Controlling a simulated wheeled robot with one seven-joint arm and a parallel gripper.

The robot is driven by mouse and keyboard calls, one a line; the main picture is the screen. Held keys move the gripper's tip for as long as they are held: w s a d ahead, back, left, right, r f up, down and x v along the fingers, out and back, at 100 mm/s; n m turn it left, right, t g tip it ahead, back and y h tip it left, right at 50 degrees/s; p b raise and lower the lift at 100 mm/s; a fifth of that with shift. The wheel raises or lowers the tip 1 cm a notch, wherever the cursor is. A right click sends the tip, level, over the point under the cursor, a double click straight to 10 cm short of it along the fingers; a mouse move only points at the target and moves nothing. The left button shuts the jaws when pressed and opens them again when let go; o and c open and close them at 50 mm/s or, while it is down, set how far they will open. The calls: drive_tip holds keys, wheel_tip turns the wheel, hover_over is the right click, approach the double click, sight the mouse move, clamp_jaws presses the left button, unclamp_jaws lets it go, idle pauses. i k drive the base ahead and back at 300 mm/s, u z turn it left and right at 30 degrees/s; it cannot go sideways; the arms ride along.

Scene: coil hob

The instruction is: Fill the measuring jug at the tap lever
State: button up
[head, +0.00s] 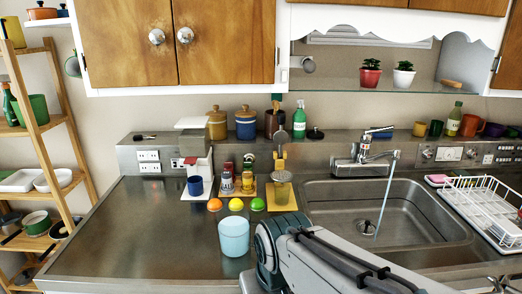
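The tap (365,150) stands behind the steel sink (345,205), with its lever on top. A stream of water (388,195) runs from its spout down into the right part of the basin. I cannot make out a measuring jug for certain. A light blue round container (234,238) stands upright on the counter left of my arm. My gripper is not in view.
A white dish rack (480,207) stands right of the sink. An orange (215,204), a lemon (236,204) and a lime (257,204) lie behind the blue container. A dark blue mug (195,186) sits at a white machine. The left counter (135,235) is clear.

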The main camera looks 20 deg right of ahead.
sight(390, 127)
drive_tip(key=u, duration=1.3)
drive_tip(key=k, duration=1.05)
drive_tip(key=z, duration=1.9)
